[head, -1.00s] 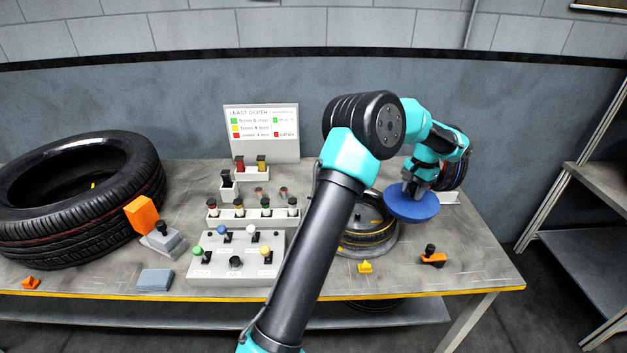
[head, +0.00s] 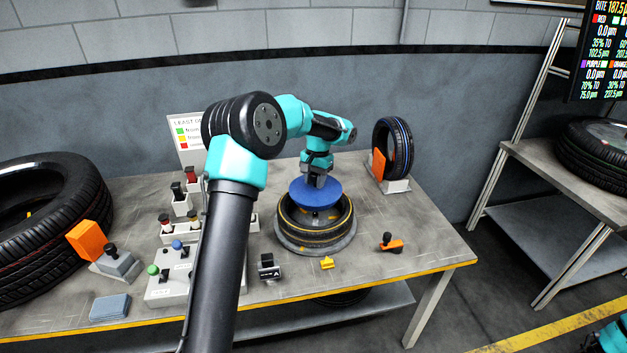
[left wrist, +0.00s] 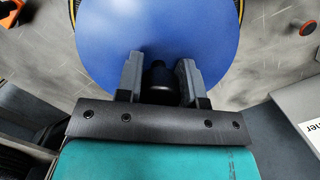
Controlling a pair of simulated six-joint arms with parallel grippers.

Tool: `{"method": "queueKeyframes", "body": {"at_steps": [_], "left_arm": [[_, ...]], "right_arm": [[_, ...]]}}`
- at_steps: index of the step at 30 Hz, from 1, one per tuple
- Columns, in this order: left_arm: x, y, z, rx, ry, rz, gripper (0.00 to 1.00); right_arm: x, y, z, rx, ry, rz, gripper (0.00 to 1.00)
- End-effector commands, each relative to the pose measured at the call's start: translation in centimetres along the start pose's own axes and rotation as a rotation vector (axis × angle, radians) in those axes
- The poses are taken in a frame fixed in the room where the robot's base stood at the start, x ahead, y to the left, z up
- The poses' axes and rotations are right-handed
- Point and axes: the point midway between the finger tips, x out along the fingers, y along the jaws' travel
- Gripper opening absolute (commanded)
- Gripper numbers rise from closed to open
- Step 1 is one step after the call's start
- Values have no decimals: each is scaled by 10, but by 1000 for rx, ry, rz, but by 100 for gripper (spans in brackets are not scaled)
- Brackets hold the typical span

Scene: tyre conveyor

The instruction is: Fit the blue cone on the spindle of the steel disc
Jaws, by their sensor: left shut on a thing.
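The blue cone (head: 312,199) hangs wide side down under my left gripper (head: 318,180), over the tyre ring (head: 300,233) on the steel disc (head: 345,245). The cone's rim covers the middle of the ring, so the spindle is hidden. I cannot tell whether the cone touches the spindle. In the left wrist view, my left gripper (left wrist: 160,75) is shut on the black knob (left wrist: 159,85) of the blue cone (left wrist: 155,35). My right gripper is not in view.
A small tyre on a stand (head: 396,150) is behind and right. A yellow piece (head: 327,263) and an orange piece with a black knob (head: 389,244) lie in front. A large tyre (head: 45,205) and a button panel (head: 165,288) are on the left.

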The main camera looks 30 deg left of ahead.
Motion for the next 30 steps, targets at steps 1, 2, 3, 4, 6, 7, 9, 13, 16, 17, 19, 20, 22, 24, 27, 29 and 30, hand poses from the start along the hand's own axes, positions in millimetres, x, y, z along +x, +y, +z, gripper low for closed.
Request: {"method": "queueKeyframes", "body": {"at_steps": [1, 2, 3, 4, 6, 7, 9, 13, 16, 17, 19, 20, 22, 24, 27, 29, 30], "left_arm": [[0, 0, 0, 0, 1, 0, 0], [0, 0, 0, 0, 1, 0, 0], [0, 0, 0, 0, 1, 0, 0], [1, 0, 0, 0, 1, 0, 0], [3, 0, -1, 0, 0, 0, 0], [4, 0, -1, 0, 0, 0, 0], [8, 0, -1, 0, 0, 0, 0], [16, 0, -2, 0, -1, 0, 0], [24, 0, -4, 0, 0, -1, 0], [26, 0, -4, 0, 0, -1, 0], [31, 0, -5, 0, -1, -1, 0], [34, 0, -5, 0, -1, -1, 0], [39, 0, -6, 0, -1, -1, 0], [45, 0, -7, 0, -1, -1, 0], [51, 0, -8, 0, -1, -1, 0], [54, 0, -8, -1, 0, 0, 0], [55, 0, -9, -1, 1, 0, 0]], "right_arm": [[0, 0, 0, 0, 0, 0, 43], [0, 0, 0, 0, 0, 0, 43], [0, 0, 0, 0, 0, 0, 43], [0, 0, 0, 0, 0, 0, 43], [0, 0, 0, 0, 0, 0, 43], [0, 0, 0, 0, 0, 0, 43], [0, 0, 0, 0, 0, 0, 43], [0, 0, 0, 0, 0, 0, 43], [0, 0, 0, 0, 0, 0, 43], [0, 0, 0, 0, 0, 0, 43], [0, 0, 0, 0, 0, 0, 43], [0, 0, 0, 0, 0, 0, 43], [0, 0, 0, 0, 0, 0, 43], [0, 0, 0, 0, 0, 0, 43], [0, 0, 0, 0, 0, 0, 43], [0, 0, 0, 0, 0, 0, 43], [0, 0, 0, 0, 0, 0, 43]]}}
